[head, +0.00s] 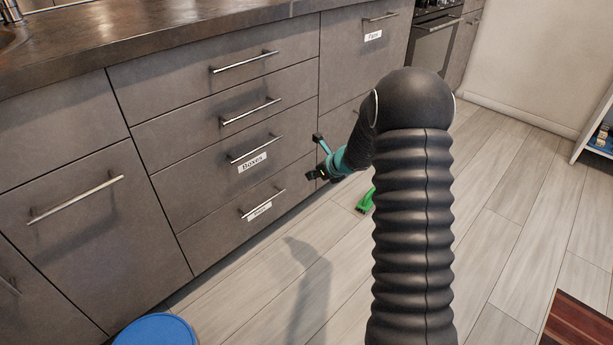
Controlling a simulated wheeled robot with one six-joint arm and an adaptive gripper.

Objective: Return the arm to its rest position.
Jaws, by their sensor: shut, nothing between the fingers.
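My arm rises at the right of the middle in the head view, a black ribbed column bent at its top. My gripper (317,156) hangs off its left side, with teal and black parts, in front of the grey drawer fronts. Nothing shows between its fingers and it is shut. It appears close to the right end of the lower drawers; whether it touches them I cannot tell. Part of the wrist is hidden behind the arm.
Grey drawers (215,180) with bar handles stand closed under a dark counter (130,42). A green object (366,200) lies on the pale plank floor (500,185), partly behind my arm. A blue round lid (157,331) is at the bottom left. An oven (436,45) is at the back. A dark red striped mat (580,325) lies at the lower right.

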